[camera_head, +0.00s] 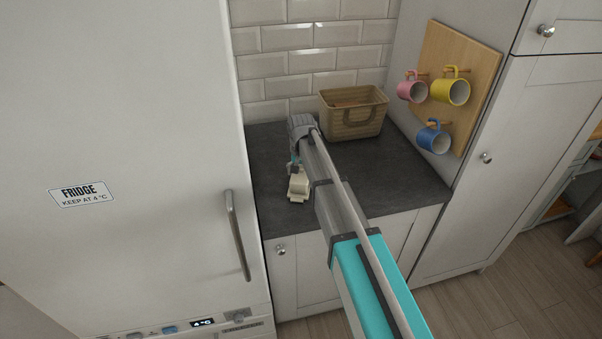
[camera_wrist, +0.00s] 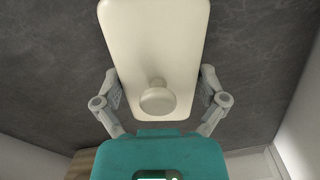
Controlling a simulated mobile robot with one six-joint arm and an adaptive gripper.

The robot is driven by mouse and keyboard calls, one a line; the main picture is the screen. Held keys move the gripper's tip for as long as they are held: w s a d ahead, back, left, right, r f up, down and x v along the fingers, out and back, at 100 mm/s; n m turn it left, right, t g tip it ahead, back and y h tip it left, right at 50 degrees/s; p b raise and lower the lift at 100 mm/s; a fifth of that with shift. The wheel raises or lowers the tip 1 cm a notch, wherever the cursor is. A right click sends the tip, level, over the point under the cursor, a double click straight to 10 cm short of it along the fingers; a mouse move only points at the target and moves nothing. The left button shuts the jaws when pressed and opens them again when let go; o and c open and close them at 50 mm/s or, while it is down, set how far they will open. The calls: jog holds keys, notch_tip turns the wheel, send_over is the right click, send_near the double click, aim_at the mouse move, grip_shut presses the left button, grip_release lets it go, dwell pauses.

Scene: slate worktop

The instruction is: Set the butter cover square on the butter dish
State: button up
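The cream butter cover (camera_wrist: 155,50), with a round knob (camera_wrist: 157,101) near its lower edge, fills the upper middle of the wrist view. My gripper (camera_wrist: 161,88) is open. Its fingers are spread wide, one on each side of the cover, with the knob between them and clear of both. I cannot make out the butter dish as a separate thing.
A woven basket (camera_head: 354,113) stands at the back of the slate worktop (camera_head: 400,178). The fridge (camera_head: 130,130) rises at the left. Pink, yellow and blue mugs hang on a wooden board (camera_head: 473,65) at the right. The worktop's right part is clear.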

jog(key=shift+r, duration=0.2)
dwell(0.4)
notch_tip(320, 180, up, 8)
jog(key=p, duration=0.8)
jog(key=shift+f, duration=0.25)
jog(key=s+d+n, duration=0.3)
jog(key=s+d, duration=0.2)
jog(key=d, duration=0.5)
jog(key=s+d+n, duration=0.2)
jog(key=s+d, duration=0.3)
jog(key=d, duration=0.6)
jog(key=shift+w+a+r+p, duration=0.15)
jog(key=shift+a+r+p, duration=0.05)
jog(key=shift+r+p, duration=0.75)
jog(key=shift+w+a+r+p, duration=0.1)
jog(key=shift+a+r+p, duration=0.1)
jog(key=shift+r+p, duration=0.7)
jog(key=s+d+f+m+b, duration=0.1)
jog(key=s+f+m+b, duration=0.1)
jog(key=s, duration=0.5)
jog(key=s+d+f+m+b, duration=0.2)
jog(key=s, duration=0.6)
jog(key=shift+f, duration=0.15)
jog(key=shift+a, duration=0.1)
